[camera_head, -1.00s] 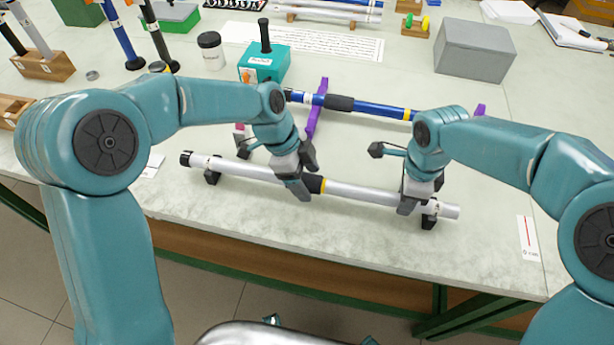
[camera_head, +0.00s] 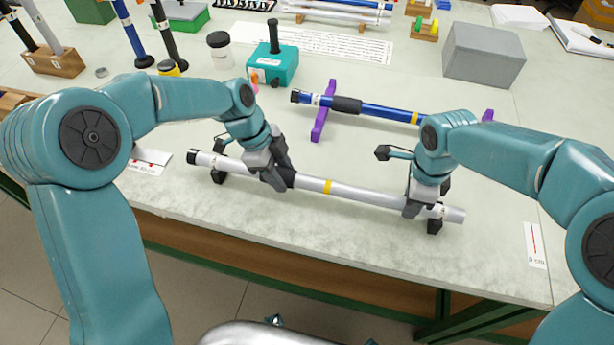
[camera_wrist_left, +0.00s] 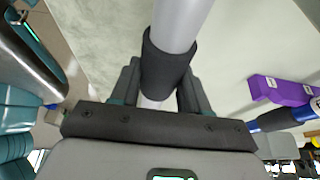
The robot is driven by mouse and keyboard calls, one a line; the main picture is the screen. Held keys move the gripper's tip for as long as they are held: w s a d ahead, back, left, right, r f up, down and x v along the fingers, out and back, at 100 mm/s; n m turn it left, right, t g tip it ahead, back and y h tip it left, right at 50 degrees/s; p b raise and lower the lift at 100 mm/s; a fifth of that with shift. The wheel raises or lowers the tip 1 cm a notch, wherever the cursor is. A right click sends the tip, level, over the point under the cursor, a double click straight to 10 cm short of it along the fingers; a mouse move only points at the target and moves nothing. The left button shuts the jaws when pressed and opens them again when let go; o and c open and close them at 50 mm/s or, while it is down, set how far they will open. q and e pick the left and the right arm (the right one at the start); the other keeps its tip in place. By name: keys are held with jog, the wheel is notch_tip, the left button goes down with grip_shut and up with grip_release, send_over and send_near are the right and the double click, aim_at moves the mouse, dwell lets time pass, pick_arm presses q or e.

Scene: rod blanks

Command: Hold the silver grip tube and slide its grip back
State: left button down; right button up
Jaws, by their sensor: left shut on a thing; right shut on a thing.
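The silver grip tube (camera_head: 355,194) lies across black supports near the front of the table, with a black cap at its left end and a yellow band (camera_head: 327,186) near its middle. Its black grip (camera_head: 291,177) is left of the yellow band and apart from it. My left gripper (camera_head: 277,176) is shut on the grip; the left wrist view shows the dark sleeve (camera_wrist_left: 166,68) between the fingers. My right gripper (camera_head: 418,203) is shut on the tube near its right end, just left of the right support (camera_head: 435,226).
A blue tube (camera_head: 385,112) with a black grip rests on purple supports (camera_head: 322,118) behind. A teal box (camera_head: 272,68), a white jar (camera_head: 220,50) and a grey box (camera_head: 483,54) stand farther back. A marked card (camera_head: 535,245) lies at the right front edge.

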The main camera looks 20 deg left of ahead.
pick_arm(q)
jog(key=a, duration=0.7)
jog(key=shift+a, duration=0.15)
pick_arm(e)
jog(key=shift+d, duration=0.1)
pick_arm(q)
jog(key=c, duration=0.5)
grip_release()
jog(key=shift+r, duration=0.1)
jog(key=v, duration=1.2)
